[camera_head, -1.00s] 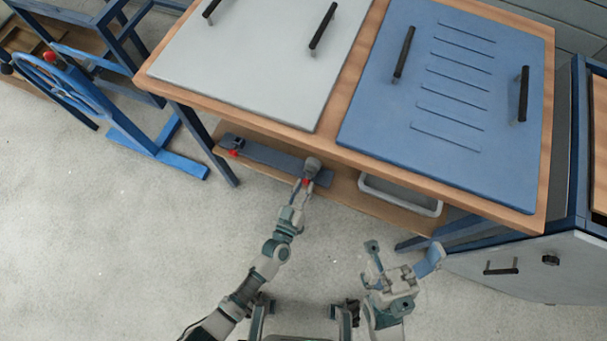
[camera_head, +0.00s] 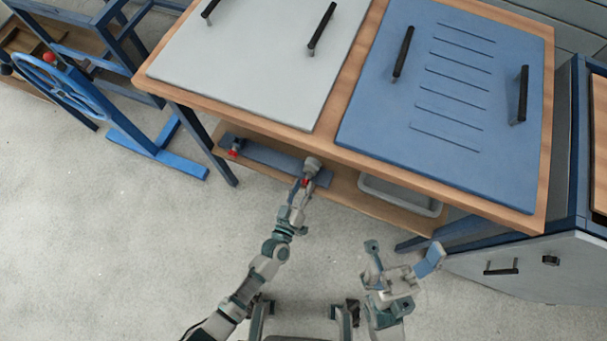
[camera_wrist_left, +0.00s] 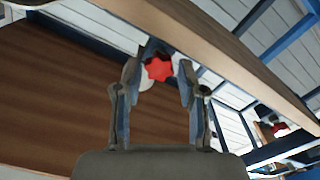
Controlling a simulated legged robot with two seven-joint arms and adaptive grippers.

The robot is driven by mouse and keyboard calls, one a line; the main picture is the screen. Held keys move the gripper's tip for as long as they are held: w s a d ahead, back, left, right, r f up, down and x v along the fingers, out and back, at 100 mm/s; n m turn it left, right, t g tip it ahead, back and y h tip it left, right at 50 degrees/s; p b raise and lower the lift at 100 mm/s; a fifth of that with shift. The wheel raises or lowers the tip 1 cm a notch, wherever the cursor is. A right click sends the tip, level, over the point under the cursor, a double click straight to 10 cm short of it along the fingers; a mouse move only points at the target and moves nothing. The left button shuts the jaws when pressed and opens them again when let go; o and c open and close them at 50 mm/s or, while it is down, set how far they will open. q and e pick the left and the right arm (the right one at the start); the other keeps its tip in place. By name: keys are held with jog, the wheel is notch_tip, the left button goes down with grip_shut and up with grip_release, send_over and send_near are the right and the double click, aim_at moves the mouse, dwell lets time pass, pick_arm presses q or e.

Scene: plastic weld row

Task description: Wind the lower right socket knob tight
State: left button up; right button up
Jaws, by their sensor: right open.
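The right red knob (camera_head: 305,182) sits on a grey socket (camera_head: 312,165) at the right end of a blue-grey strip on the table's lower shelf. My left gripper (camera_head: 303,188) is at this knob. In the left wrist view the star-shaped red knob (camera_wrist_left: 158,68) shows between the fingertips of my left gripper (camera_wrist_left: 160,72), with a narrow gap on each side. Its fingers look open around the knob. A second red knob (camera_head: 235,153) is at the strip's left end. My right gripper (camera_head: 402,262) is open and empty, in front of the table.
The wooden tabletop (camera_head: 352,100) overhangs the shelf, with a grey panel and a blue panel (camera_head: 440,170) on it. A grey bin (camera_head: 400,196) stands on the shelf at right. A blue handwheel (camera_head: 70,85) stands at left. The floor at lower left is clear.

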pick_arm(q)
jog(key=shift+o, duration=0.3)
jog(key=shift+s+f, duration=0.1)
jog(key=shift+s+a+f, duration=0.1)
jog(key=shift+s, duration=0.25)
jog(key=v, duration=1.1)
jog(key=shift+s, duration=0.1)
